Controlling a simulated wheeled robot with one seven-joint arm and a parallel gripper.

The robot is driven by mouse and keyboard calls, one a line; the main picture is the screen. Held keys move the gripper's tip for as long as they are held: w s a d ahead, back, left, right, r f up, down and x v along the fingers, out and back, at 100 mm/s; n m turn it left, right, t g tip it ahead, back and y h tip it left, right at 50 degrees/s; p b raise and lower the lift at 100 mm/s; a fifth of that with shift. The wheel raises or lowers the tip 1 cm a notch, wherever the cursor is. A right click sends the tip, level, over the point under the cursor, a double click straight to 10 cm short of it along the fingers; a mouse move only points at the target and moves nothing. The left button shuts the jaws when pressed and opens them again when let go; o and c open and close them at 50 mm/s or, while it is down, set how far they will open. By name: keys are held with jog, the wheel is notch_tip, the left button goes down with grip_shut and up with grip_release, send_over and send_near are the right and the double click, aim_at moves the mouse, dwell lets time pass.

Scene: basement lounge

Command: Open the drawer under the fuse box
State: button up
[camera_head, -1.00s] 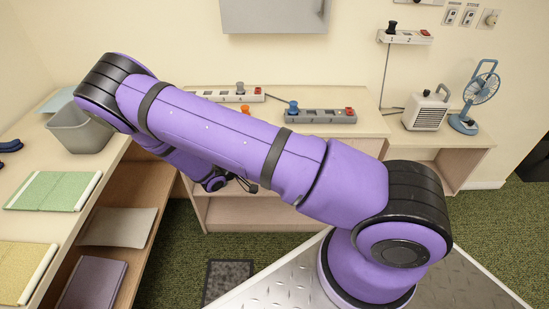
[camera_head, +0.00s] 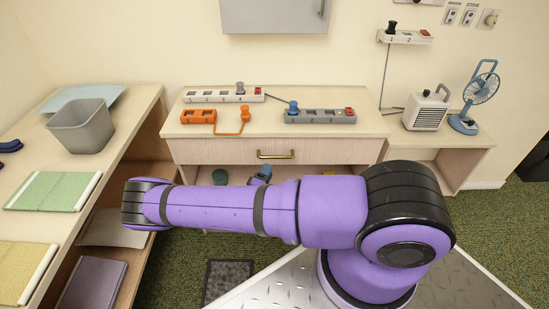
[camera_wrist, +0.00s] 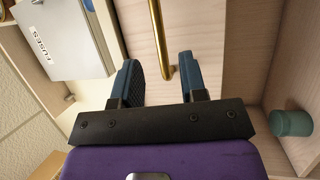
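The fuse box (camera_head: 275,15) is a grey wall cabinet at the top of the head view; its FUSES label shows on it in the wrist view (camera_wrist: 62,35). Below it, the pale wood drawer (camera_head: 210,151) sits shut under the worktop, with a brass bar handle (camera_head: 275,155). The handle (camera_wrist: 158,38) also shows in the wrist view, its near end between the two fingers in the picture. My gripper (camera_wrist: 157,62) is open and empty, its blue fingers apart. In the head view my gripper (camera_head: 263,172) is just below the handle, partly hidden by my arm.
Power strips, including a grey one (camera_head: 320,116) and an orange one (camera_head: 198,116), lie on the worktop above the drawer. An open shelf below holds a green jar (camera_head: 220,177). A side counter with a grey bin (camera_head: 82,127) stands left; a heater (camera_head: 426,111) and fan (camera_head: 482,90) stand right.

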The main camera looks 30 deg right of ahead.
aim_at(274, 157)
jog(key=x, duration=0.8)
grip_shut()
